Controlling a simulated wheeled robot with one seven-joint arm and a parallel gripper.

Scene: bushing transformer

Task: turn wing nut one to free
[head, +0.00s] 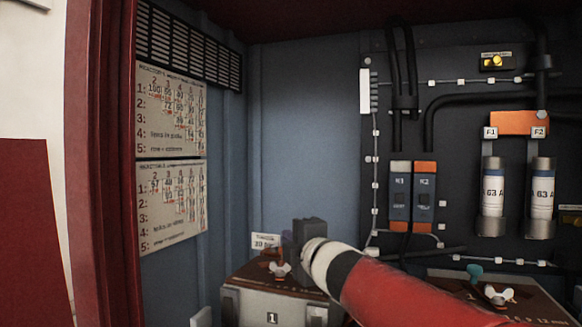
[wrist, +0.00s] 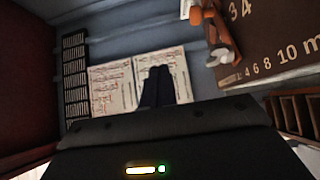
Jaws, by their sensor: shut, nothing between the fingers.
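Wing nut one, a pale wing nut (head: 280,269), sits on the brown top of the box marked 1 (head: 250,301) in the head view. My gripper (head: 290,240) is just above and to the right of it, apart from it. In the wrist view its dark fingers (wrist: 158,73) are together and empty, with the posted sheets behind them.
A second wing nut (head: 499,294) and a teal knob (head: 474,272) are on the right-hand box. A small label card (head: 265,242) stands behind the first box. Switches (head: 411,195), fuses (head: 493,195) and cables line the back panel.

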